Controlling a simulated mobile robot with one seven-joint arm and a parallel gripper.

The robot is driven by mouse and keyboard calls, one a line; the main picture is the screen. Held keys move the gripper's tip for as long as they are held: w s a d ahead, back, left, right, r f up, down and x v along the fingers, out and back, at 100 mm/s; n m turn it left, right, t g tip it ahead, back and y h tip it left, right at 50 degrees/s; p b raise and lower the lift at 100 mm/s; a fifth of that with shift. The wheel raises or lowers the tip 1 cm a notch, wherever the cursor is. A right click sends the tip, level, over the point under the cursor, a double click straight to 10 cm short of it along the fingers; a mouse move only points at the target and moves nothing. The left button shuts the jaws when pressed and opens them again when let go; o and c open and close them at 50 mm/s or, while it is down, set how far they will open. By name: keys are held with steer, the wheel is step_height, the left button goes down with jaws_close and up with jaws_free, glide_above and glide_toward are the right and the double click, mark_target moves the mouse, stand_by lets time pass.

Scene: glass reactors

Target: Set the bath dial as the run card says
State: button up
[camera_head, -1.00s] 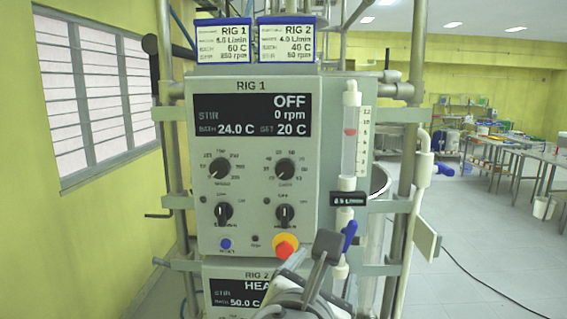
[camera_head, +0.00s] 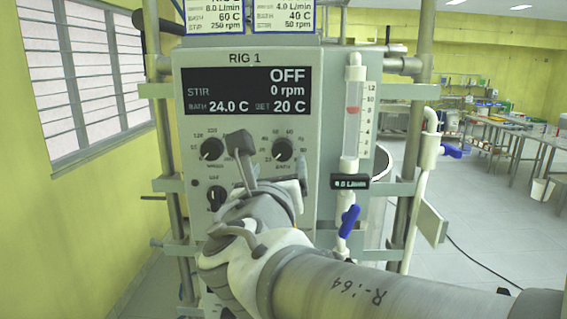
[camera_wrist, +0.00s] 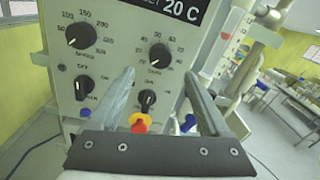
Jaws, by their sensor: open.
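The bath dial (camera_head: 283,150) is the black right-hand upper knob on the Rig 1 panel. In the wrist view the bath dial (camera_wrist: 159,57) sits just beyond and between the fingertips, its white mark toward the lower left. My gripper (camera_wrist: 159,74) is open and empty, apart from the knob. In the head view my gripper (camera_head: 273,172) is in front of the panel, just below the dial. The display (camera_head: 260,91) reads OFF, 0 rpm, bath 24.0 C, set 20 C. The Rig 1 run card (camera_head: 214,17) shows bath 60 C; its top is cut off.
The stir dial (camera_head: 212,150) is left of the bath dial. Two lower switches, left (camera_wrist: 83,87) and right (camera_wrist: 148,100), and a red-yellow stop button (camera_wrist: 139,122) are below. A flow tube (camera_head: 353,115) and blue valve handle (camera_head: 349,221) stand to the right. The Rig 2 card (camera_head: 283,17) reads 40 C.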

mark_target(282, 152)
steer(key=w, duration=0.7)
steer(key=shift+w+d+b, duration=0.15)
steer(key=shift+d+b, duration=0.15)
jaws_close()
